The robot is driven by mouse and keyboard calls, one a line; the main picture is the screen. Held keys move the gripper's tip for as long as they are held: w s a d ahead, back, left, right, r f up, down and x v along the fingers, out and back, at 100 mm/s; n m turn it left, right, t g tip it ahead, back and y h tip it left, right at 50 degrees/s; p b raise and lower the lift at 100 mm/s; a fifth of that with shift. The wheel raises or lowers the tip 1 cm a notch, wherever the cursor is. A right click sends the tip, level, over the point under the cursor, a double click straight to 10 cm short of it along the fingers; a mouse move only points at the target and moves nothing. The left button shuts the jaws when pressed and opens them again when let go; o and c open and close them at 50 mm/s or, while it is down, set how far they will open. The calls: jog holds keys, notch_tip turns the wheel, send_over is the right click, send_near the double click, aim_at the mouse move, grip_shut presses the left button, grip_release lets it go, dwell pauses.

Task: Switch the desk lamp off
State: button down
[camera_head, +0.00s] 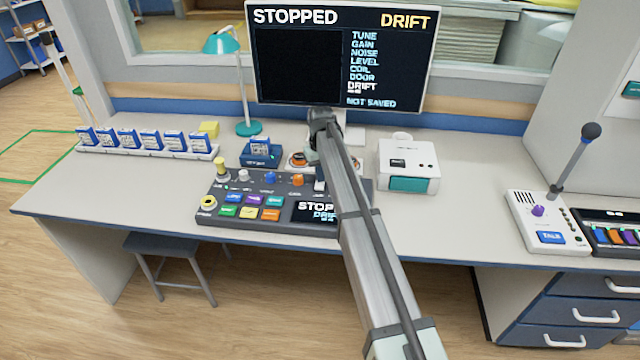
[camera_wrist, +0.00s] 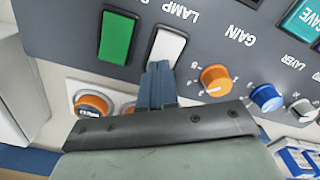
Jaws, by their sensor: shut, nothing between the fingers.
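The teal desk lamp (camera_head: 222,43) stands at the back of the desk, left of the monitor; I cannot tell if it is lit. The grey console (camera_head: 272,222) lies in front of it. In the wrist view, a white switch (camera_wrist: 167,44) on this console sits beside the upside-down label LAMP. My gripper (camera_wrist: 159,68) is shut and empty, its blue-grey fingertips at the near end of the white switch. Whether they touch it I cannot tell. In the head view my arm covers the console's right part and hides the fingertips.
A green button (camera_wrist: 117,37) lies beside the white switch, and an orange gain knob (camera_wrist: 215,80) is close to my fingers. A monitor (camera_head: 340,55) stands behind.

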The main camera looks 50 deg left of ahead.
jog(key=shift+r, duration=3.45)
